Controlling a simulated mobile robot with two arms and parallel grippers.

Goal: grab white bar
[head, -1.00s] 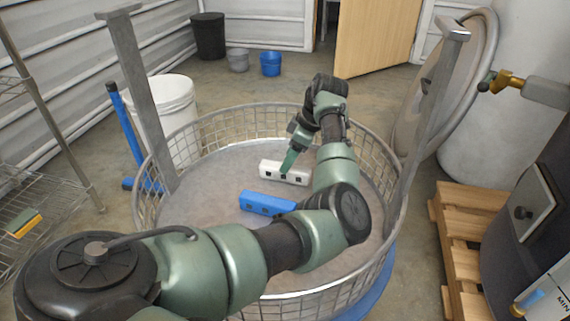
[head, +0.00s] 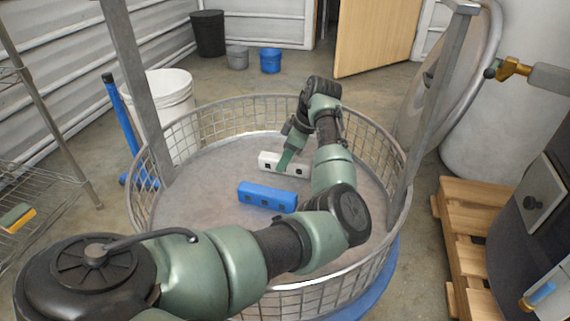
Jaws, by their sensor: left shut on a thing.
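The white bar (head: 270,161) with dark square holes lies on the grey floor of the round wire basket, near its middle. My left arm reaches in over the basket from the left and bends back. My left gripper (head: 284,165) points down at the white bar and is shut on it, covering part of its middle. The bar appears to be at floor level; I cannot tell whether it is lifted. A blue bar (head: 266,196) with similar holes lies nearer to me, just in front of the white bar. My right gripper is not in view.
The wire basket rim (head: 236,129) surrounds the bars, with grey metal posts (head: 138,85) rising at its left and right. A white bucket (head: 170,100) stands behind left. A wooden pallet (head: 470,225) lies to the right. The basket floor left of the bars is clear.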

